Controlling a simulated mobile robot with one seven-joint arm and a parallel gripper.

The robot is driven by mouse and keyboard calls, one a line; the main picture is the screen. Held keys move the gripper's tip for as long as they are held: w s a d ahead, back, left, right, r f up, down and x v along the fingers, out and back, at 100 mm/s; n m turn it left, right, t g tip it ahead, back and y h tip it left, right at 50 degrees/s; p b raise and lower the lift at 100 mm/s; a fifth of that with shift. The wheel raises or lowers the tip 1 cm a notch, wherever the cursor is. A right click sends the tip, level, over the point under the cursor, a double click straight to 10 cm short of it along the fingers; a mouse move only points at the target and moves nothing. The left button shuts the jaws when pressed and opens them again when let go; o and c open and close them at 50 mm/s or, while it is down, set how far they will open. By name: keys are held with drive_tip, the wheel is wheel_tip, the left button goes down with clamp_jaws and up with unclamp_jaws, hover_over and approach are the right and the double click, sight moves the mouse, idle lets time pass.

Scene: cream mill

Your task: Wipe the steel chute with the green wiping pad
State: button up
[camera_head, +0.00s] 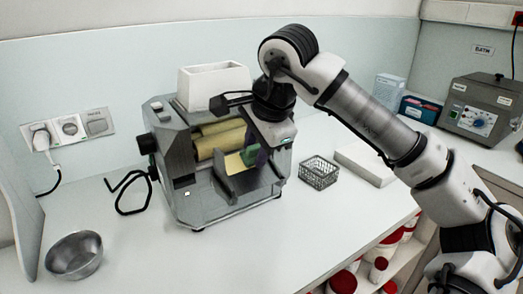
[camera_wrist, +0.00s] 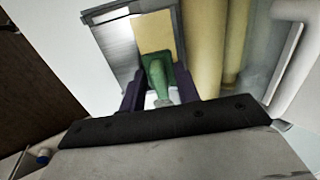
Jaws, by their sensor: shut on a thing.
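My gripper (camera_head: 258,160) is at the front opening of the cream mill (camera_head: 178,177), shut on the green wiping pad (camera_head: 248,157). In the wrist view the green pad (camera_wrist: 158,77) sits between my dark purple fingers (camera_wrist: 158,98). A flat yellow piece (camera_wrist: 154,32) lies just beyond its green part; I cannot tell whether it is joined to it. The steel chute (camera_head: 228,190) slopes at the mill's front, below my gripper. It also shows in the wrist view (camera_wrist: 117,38). Whether the pad touches the chute is not clear.
Yellowish rollers (camera_head: 215,142) lie close behind my gripper, under a white hopper (camera_head: 213,86). A wire basket (camera_head: 319,173) and a pale slab (camera_head: 365,163) are to the right. A metal bowl (camera_head: 74,255) stands at the left. The counter's front middle is clear.

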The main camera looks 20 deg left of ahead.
sight(263, 175)
drive_tip(key=shift+w+a+r, duration=0.15)
drive_tip(key=shift+w+a, duration=0.05)
drive_tip(key=shift+a, duration=0.05)
drive_tip(key=shift+s+d+f+b, duration=0.5)
drive_tip(key=shift+d+f+b, duration=0.15)
drive_tip(key=shift+b, duration=0.1)
drive_tip(key=shift+s+d+f+b, duration=0.2)
drive_tip(key=shift+s+d+b, duration=0.2)
drive_tip(key=shift+d, duration=0.2)
drive_tip(key=shift+s+d+f+b, duration=0.2)
drive_tip(key=shift+s+d+b, duration=0.05)
drive_tip(key=shift+s+d, duration=0.25)
drive_tip(key=shift+r, duration=0.15)
wheel_tip(263, 175, up, 8)
drive_tip(key=d+p, duration=0.1)
drive_tip(key=p, duration=0.4)
drive_tip(key=shift+s, duration=0.35)
drive_tip(key=shift+f, duration=0.2)
